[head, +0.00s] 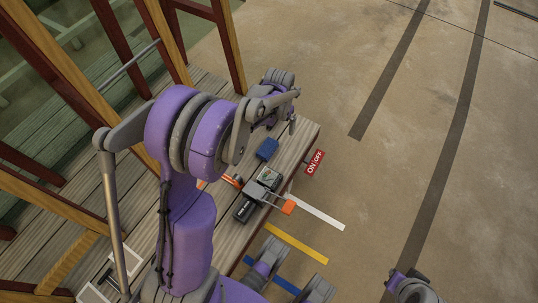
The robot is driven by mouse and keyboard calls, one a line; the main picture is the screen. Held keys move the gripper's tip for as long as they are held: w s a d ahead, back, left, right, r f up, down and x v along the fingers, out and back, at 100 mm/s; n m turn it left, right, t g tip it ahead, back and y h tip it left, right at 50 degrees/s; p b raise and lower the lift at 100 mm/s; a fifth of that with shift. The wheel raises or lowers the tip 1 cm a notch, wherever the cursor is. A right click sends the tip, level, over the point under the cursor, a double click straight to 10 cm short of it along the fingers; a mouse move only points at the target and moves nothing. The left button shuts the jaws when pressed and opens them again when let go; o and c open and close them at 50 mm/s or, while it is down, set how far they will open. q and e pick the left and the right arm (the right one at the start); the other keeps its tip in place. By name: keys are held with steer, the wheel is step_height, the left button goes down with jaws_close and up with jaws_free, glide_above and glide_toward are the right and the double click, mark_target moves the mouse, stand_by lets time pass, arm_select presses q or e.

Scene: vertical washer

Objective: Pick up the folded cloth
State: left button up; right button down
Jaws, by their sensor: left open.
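A small blue item (267,149), which looks like the folded cloth, lies on the grey wooden plank surface (300,137) near its far right end. My left gripper (292,122) is just above and to the right of it in the picture, apart from it as far as I can see. The left gripper is open, with nothing seen between its fingers. My left arm covers much of the planks to the left. I cannot make out my right gripper; only purple and grey arm parts show along the bottom edge.
A red ON/OFF sign (315,163) is at the planks' right edge. Wooden posts (230,45) stand behind.

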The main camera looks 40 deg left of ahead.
arm_select(q)
steer(key=w+a+f+g+b, duration=0.1)
steer(key=w+a+f+b, duration=0.15)
steer(key=f, duration=0.55)
steer(key=w+a+f+b, duration=0.1)
steer(key=a+f, duration=0.3)
steer(key=f, duration=0.4)
steer(key=b, duration=0.3)
glide_above(268, 147)
step_height(268, 147, down, 9)
steer(key=shift+s+r, duration=0.1)
step_height(268, 147, down, 6)
steer(key=shift+r+b, duration=0.15)
steer(key=shift+b, duration=0.6)
arm_select(e)
step_height(268, 147, down, 10)
steer(key=w, duration=0.1)
steer(key=shift+w+f, duration=0.2)
steer(key=shift+w, duration=0.05)
arm_select(q)
steer(key=shift+c, duration=0.3)
